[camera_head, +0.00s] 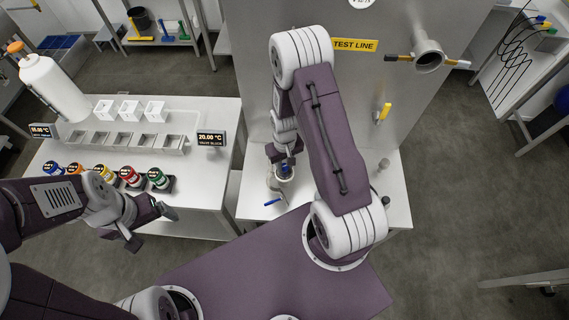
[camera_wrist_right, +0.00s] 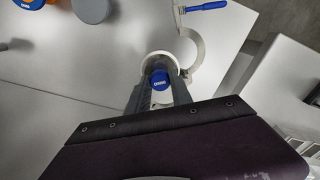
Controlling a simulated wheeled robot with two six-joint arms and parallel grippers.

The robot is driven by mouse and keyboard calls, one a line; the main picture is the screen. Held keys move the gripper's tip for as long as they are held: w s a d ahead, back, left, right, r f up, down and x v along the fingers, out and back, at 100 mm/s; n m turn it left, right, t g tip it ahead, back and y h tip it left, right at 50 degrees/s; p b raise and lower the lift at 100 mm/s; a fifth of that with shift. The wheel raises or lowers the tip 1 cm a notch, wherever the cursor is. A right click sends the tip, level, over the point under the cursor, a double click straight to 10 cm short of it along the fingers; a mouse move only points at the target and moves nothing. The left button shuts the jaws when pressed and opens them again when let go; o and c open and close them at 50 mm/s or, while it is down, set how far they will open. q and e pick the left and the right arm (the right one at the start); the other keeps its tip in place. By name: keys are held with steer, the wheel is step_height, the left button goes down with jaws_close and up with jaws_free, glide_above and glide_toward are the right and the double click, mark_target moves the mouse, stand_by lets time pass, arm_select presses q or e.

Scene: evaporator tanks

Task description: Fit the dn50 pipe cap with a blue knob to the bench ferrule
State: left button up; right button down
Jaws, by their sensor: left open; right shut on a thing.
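The pipe cap's blue knob (camera_head: 285,174) shows under my right gripper (camera_head: 284,164), over the white bench. In the right wrist view the blue knob (camera_wrist_right: 160,79) sits between the fingers of my right gripper (camera_wrist_right: 160,92), which is shut on it. A pale round rim (camera_wrist_right: 158,58) surrounds the knob; the bench ferrule cannot be told apart from the cap beneath it, so I cannot tell whether they touch. An open clamp (camera_wrist_right: 193,50) with a blue handle (camera_wrist_right: 203,6) lies beside the rim. My left gripper (camera_head: 150,214) is open and empty beside the left table's front edge.
The left table (camera_head: 210,180) carries several coloured-lid jars (camera_head: 130,176), metal trays (camera_head: 123,140), white boxes (camera_head: 130,110) and a large white bottle (camera_head: 55,85). A steel panel with a pipe stub (camera_head: 429,55) and a yellow-handled valve (camera_head: 385,111) stands behind the bench.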

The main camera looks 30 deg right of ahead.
steer(key=shift+f, duration=0.25)
steer(key=c, duration=1.1)
jaws_free()
steer(key=shift+o, duration=0.2)
step_height(320, 180, up, 6)
steer(key=p, duration=0.5)
steer(key=shift+r, duration=0.15)
